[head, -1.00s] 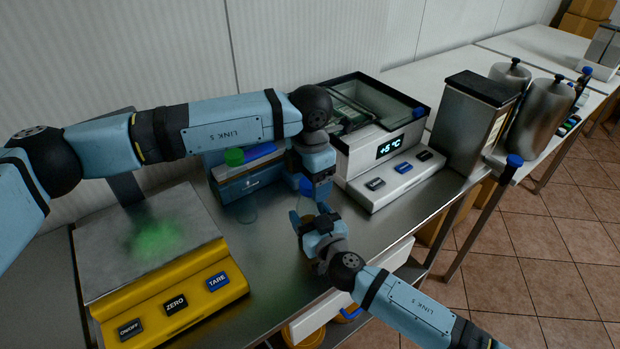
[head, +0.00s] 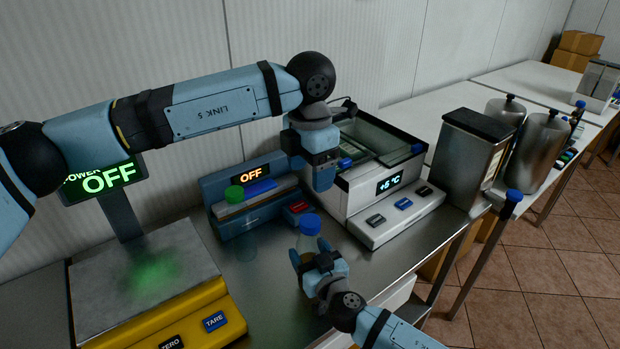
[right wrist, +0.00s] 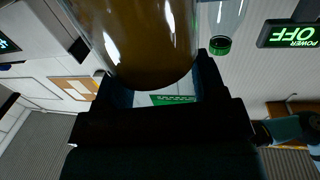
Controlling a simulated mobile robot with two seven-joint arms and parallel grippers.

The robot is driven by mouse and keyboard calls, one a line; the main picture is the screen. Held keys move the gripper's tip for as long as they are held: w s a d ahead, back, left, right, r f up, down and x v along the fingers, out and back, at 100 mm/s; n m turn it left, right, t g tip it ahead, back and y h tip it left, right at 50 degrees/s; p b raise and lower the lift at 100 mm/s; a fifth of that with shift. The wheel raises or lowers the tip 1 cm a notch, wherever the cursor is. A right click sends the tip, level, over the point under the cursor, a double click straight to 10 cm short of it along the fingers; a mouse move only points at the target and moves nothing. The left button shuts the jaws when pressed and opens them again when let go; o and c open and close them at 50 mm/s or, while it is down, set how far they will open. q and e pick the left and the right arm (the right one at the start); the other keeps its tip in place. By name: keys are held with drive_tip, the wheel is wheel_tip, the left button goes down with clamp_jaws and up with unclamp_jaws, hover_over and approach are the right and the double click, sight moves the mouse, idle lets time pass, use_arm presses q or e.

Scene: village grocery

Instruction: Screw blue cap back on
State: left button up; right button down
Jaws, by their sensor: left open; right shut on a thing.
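A bottle of brown liquid (head: 307,243) stands upright in my right gripper (head: 309,272), with a blue cap (head: 309,224) sitting on its top. I cannot tell how tight the cap is. The lower part of the bottle is hidden by the right gripper's fingers. In the right wrist view the bottle (right wrist: 150,40) fills the space between the fingers; its cap is out of that view. My left gripper (head: 322,184) is open and empty, pointing down just above and slightly right of the cap, apart from it.
A clear bottle with a green cap (head: 234,194) stands behind to the left, before a blue device (head: 262,186) reading OFF. A yellow scale (head: 196,319) is at left. Bare steel counter (head: 270,300) lies between.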

drive_tip(key=shift+c, duration=0.6)
unclamp_jaws()
drive_tip(key=b+v, duration=0.2)
drive_tip(key=v, duration=1.2)
